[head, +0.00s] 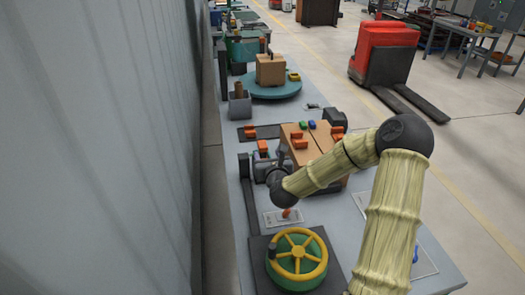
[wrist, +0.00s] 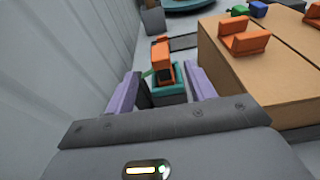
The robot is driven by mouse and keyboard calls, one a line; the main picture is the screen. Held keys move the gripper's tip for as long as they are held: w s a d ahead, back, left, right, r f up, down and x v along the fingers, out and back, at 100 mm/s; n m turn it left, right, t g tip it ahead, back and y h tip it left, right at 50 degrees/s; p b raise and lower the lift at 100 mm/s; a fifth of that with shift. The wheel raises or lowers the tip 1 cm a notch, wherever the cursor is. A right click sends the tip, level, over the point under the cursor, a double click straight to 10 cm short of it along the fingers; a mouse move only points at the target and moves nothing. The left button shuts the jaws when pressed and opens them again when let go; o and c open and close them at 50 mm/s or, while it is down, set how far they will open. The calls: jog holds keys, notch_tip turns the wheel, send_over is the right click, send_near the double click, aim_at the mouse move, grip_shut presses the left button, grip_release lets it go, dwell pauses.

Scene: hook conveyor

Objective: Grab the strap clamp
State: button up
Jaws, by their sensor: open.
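An orange clamp-like piece with a dark middle and a green strip at its left (wrist: 161,56), which looks like the strap clamp, stands upright on a teal block (wrist: 170,92) in the wrist view. In the head view its orange top (head: 262,146) shows just beyond my gripper (head: 266,163). My gripper (wrist: 163,82) is open, its two purple fingers spread to the left and right of the teal block, with the orange piece ahead between them. I see nothing held. The gripper body hides the near base of the block.
Brown boxes (wrist: 265,80) with orange U-shaped pieces (wrist: 244,38) on top stand close on the right. A grey wall (wrist: 45,70) runs along the left. A yellow handwheel (head: 298,255) is in front; a teal turntable (head: 272,88) is farther back.

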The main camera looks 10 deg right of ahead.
aim_at(263, 146)
jog(key=shift+w+f+p, duration=0.2)
jog(key=shift+w, duration=0.85)
jog(key=shift+w+f+p, duration=0.15)
jog(key=shift+w+f, duration=0.05)
jog(key=shift+w, duration=0.85)
jog(key=shift+w+f+p, duration=0.2)
jog(key=shift+w+p, duration=0.15)
jog(key=shift+w, duration=0.5)
jog(key=shift+w+f+p, duration=0.25)
jog(key=shift+w+p, duration=0.1)
jog(key=shift+w, duration=0.5)
jog(key=shift+w+f+p, duration=0.2)
jog(key=shift+w+p, duration=0.15)
jog(key=shift+w, duration=0.5)
jog(key=c, duration=1.1)
